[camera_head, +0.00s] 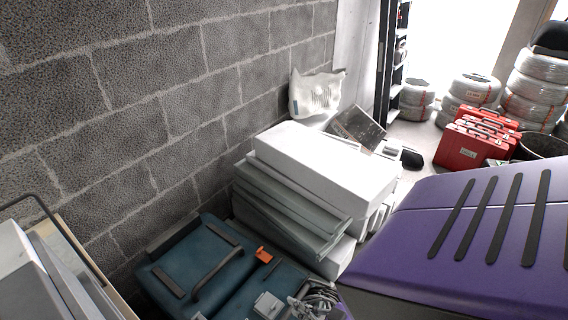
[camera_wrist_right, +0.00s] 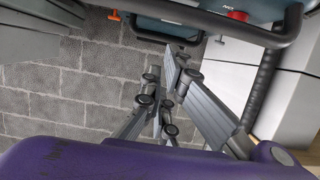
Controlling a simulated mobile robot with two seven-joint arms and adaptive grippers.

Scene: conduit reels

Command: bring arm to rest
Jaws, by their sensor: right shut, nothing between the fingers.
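My right gripper (camera_wrist_right: 160,105) shows in the right wrist view as grey ribbed finger links with black round joints. It is shut with nothing between its fingers. The block wall (camera_wrist_right: 60,90) lies behind it in that view. In the head view I cannot make out its fingers clearly. My left gripper is in neither view.
A teal case (camera_head: 205,262) with a dark handle lies at the lower left. White boxes (camera_head: 315,160) are stacked against the block wall (camera_head: 170,80). Red cases (camera_head: 462,148) and conduit reels (camera_head: 478,88) stand at the back right. Pale floor shows between.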

